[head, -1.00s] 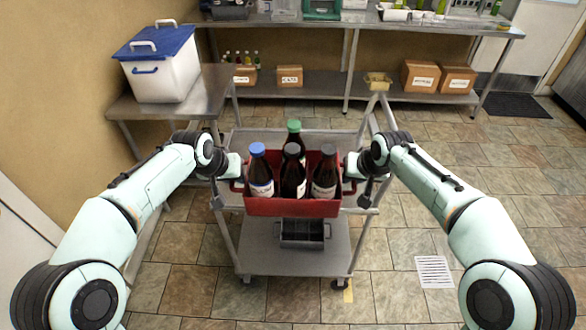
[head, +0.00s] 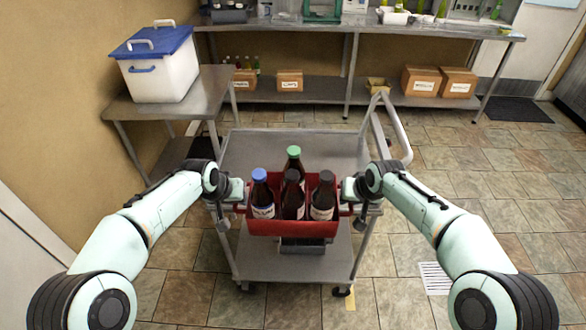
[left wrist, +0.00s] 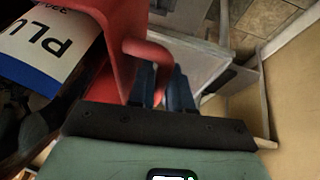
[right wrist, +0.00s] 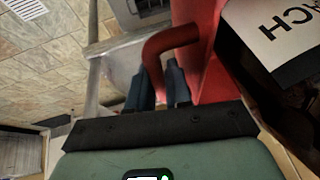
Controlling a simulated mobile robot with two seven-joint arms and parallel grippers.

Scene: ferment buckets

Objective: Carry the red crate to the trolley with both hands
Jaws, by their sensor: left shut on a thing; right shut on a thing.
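The red crate (head: 292,229) holds several dark bottles, one with a blue cap (head: 259,174) and one with a green cap (head: 294,152). My left gripper (head: 240,193) is shut on the handle at the crate's left end, and that red handle shows between the fingers in the left wrist view (left wrist: 150,52). My right gripper (head: 346,193) is shut on the handle at the right end, also seen in the right wrist view (right wrist: 166,42). The crate looks level. The metal trolley (head: 250,145) is behind and below it; I cannot tell whether they touch.
A dark metal container (head: 302,245) sits on the trolley's lower shelf. A side table (head: 120,103) at left bears a white bucket with a blue lid (head: 158,75). A long metal bench (head: 300,27) runs along the back. The trolley's top is bare behind the crate.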

